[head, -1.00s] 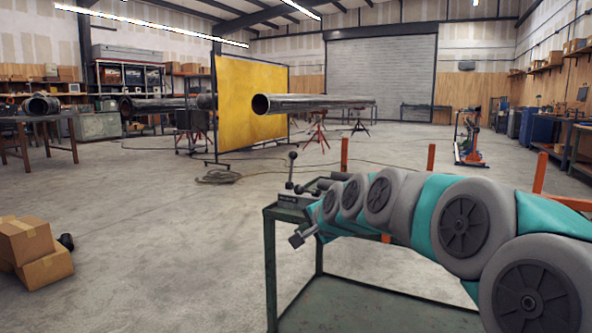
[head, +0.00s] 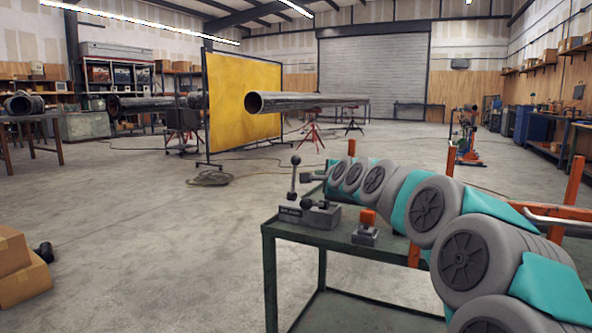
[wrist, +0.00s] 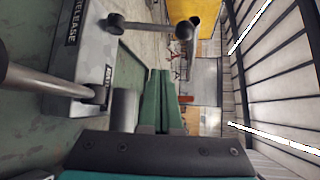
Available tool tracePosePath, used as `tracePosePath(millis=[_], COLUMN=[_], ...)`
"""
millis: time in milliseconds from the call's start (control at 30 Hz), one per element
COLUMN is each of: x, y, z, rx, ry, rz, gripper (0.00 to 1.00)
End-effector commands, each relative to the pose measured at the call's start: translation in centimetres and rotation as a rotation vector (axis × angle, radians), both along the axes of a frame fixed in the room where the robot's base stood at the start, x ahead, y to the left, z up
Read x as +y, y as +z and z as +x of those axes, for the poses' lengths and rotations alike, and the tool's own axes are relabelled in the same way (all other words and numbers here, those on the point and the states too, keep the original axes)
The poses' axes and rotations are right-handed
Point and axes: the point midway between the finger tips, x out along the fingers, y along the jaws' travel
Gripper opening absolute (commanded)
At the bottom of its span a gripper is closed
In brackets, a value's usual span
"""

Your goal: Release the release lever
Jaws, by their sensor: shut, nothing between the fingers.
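The release lever (head: 294,178) stands upright with a dark ball knob on a grey base block (head: 310,214) on the green bench. In the wrist view, the block's label (wrist: 76,22) reads RELEASE, and the lever (wrist: 150,27) shows as a grey rod with a dark end.
A small box with an orange top (head: 367,226) stands on the bench (head: 300,234) right of the lever. Orange posts (head: 571,178) rise behind my arm. A large pipe (head: 310,103) and yellow screen (head: 240,97) stand farther back.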

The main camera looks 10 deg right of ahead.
Motion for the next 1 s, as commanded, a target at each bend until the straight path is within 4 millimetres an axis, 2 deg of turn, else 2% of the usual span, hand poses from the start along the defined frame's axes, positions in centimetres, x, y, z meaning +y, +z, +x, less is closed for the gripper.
tracePosePath(millis=[467, 1000], x=[0.1, 0.7], y=[-0.1, -1.4], z=[0.4, 6.7], rx=[0.001, 0.001], ry=[0.000, 0.001], rz=[-0.001, -0.001], gripper=[0.00, 0.00])
